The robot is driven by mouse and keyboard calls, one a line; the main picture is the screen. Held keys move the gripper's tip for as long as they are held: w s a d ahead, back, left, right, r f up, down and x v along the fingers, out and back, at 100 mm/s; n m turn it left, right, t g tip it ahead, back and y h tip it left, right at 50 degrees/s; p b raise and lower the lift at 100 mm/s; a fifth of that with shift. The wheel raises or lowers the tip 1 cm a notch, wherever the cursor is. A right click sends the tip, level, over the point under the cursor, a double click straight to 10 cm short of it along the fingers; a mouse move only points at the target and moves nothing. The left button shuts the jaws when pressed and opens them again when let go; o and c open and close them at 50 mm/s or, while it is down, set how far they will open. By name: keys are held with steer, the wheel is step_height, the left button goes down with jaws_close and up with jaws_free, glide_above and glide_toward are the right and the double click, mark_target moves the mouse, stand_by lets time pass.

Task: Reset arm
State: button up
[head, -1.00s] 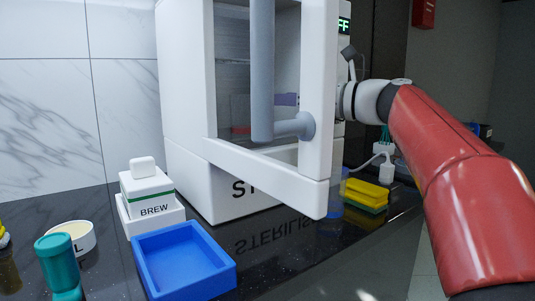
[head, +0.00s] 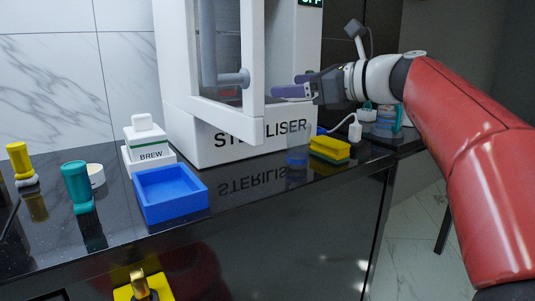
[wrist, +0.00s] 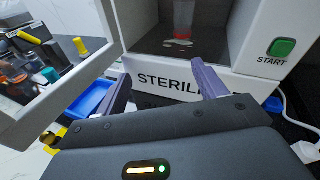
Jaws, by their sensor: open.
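My gripper (head: 290,91) has purple fingers. In the head view it is at the right of the open door (head: 253,75) of the white steriliser (head: 190,135). In the wrist view its two fingers (wrist: 165,84) are spread apart with nothing between them. They point at the steriliser's front (wrist: 170,82), with the open chamber just above. A clear item with a red lower part (wrist: 183,22) stands inside the chamber. The green START button (wrist: 282,47) is at the right. My red arm reaches in from the right of the head view.
A blue tray (head: 172,221), a white BREW box (head: 150,155), a teal item (head: 76,183) and a yellow one (head: 20,160) are on the dark counter at left. A yellow-green sponge (head: 330,150) lies right of the steriliser. The open door juts out beside my gripper.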

steer(key=s+d+f+n+g+h, duration=0.1)
steer(key=s+d+f+n+h, duration=0.2)
steer(key=s+f+n, duration=0.4)
steer(key=s+d+f+n+g+h, duration=0.1)
steer(key=s+d+f+n+h, duration=0.2)
steer(key=s+f+n+h, duration=0.3)
steer(key=s+d+f+n+g+h, duration=0.2)
steer(key=s+f+n, duration=0.8)
steer(key=f, duration=1.3)
steer(key=s+d+h, duration=0.1)
steer(key=s+h, duration=0.1)
steer(key=s, duration=0.1)
steer(key=shift+s+d+f, duration=0.35)
steer(key=shift+s, duration=0.05)
